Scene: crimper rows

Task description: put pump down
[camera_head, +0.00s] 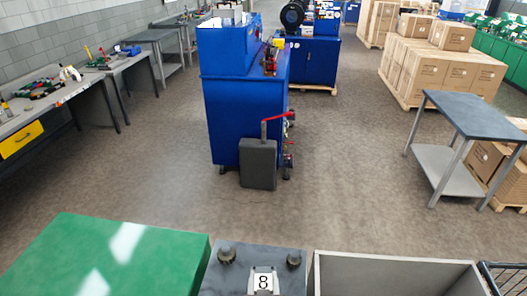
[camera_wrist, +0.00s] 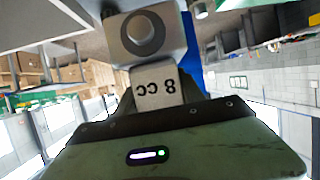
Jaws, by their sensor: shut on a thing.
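The pump (camera_wrist: 140,32) is a grey metal block with a round boss, seen at the top of the wrist view. A pale face on it carries the marking "8 cc". My gripper (camera_wrist: 156,88) is shut on it, with dark fingers at its sides. The pump's far side and underside are hidden. In the head view, a label with an "8" (camera_head: 264,282) shows at the bottom edge, by a dark flat top with two round knobs (camera_head: 245,262). I cannot tell there where the pump ends or whether it touches anything below.
A green surface (camera_head: 110,255) lies at the lower left and an open grey bin (camera_head: 395,275) at the lower right. A blue machine (camera_head: 228,110) with a dark grey box (camera_head: 258,165) stands ahead. A small table (camera_head: 480,115) stands right. The floor between is clear.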

